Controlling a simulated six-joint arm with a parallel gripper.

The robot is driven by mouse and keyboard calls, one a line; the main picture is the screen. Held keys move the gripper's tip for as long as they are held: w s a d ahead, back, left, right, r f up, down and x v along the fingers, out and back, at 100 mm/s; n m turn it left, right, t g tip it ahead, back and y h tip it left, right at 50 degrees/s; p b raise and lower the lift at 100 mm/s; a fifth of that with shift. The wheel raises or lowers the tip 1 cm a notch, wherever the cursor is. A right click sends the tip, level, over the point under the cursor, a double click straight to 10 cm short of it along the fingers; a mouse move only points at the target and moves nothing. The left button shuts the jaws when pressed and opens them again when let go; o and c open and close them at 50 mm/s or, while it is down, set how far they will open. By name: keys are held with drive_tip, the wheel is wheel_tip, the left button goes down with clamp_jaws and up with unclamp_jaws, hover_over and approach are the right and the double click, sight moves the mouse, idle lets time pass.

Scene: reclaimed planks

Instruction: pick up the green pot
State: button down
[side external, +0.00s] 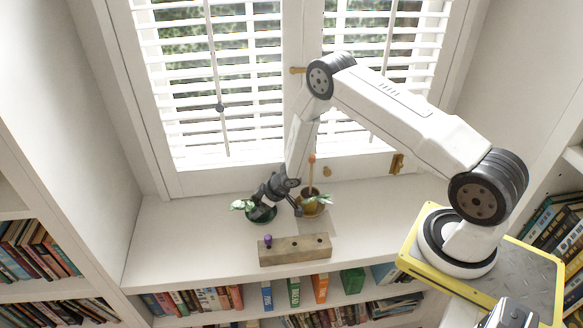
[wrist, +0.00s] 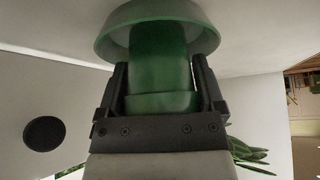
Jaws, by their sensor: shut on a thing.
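The green pot (side external: 262,215) is dark green in the side view, with a pale-leaved plant (side external: 243,205) beside its left rim. My gripper (wrist: 160,75) is shut on the pot. I cannot tell whether it is clear of the sill.
A yellow-brown pot (side external: 313,208) with a plant and an upright stake stands close right of my gripper. A wooden block (side external: 290,251) with a purple-topped peg (side external: 268,240) lies in front. The window blinds (side external: 225,80) stand behind. The left sill (side external: 170,235) is clear.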

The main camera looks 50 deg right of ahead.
drive_tip(key=shift+r, duration=0.2)
drive_tip(key=shift+r, duration=0.9)
drive_tip(key=s+a+r, duration=0.1)
drive_tip(key=s+r, duration=0.9)
drive_tip(key=s, duration=0.4)
drive_tip(key=shift+r, duration=0.4)
drive_tip(key=shift+a, duration=0.1)
drive_tip(key=shift+r, duration=0.2)
drive_tip(key=shift+r, duration=1.3)
